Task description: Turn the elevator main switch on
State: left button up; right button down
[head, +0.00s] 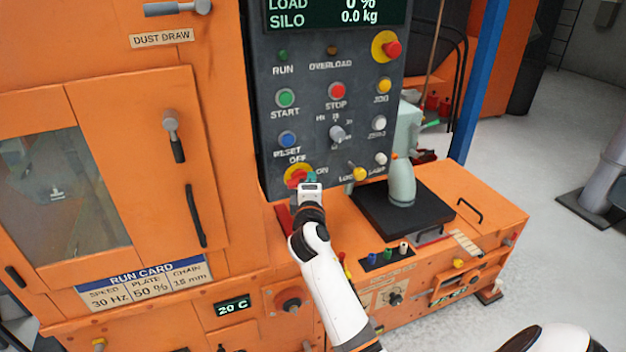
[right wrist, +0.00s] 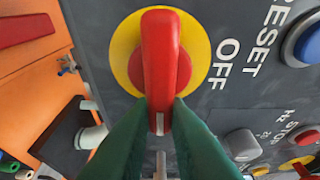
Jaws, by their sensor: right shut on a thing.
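The main switch (head: 297,174) is a red rotary handle on a yellow disc, low on the dark control panel, with OFF above it and ON to its right. In the right wrist view, the red handle (right wrist: 160,60) lies crosswise to the direction of the OFF label, and its white-marked end points away from the disc, toward the panel's ON side. My right gripper (head: 309,179) is at the switch. Its green fingers (right wrist: 160,127) are shut around the white-marked end of the handle. The fingers hide part of that end. My left gripper is not in view.
The panel (head: 309,118) carries START, STOP and RESET buttons, a selector and a red emergency button (head: 391,49). A yellow knob (head: 360,174) sits close right of my gripper. The orange machine's base with a black plate (head: 380,222) juts out below. Open floor lies right.

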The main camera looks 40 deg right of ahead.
jog(key=shift+w+a+f, duration=0.1)
jog(key=shift+a+f, duration=0.2)
jog(key=shift+a, duration=0.05)
jog(key=c, duration=1.4)
grip_release()
jog(key=shift+w+a+r, duration=0.15)
jog(key=shift+a, duration=0.05)
jog(key=b+v, duration=0.2)
jog(key=v, duration=1)
jog(key=shift+r, duration=0.25)
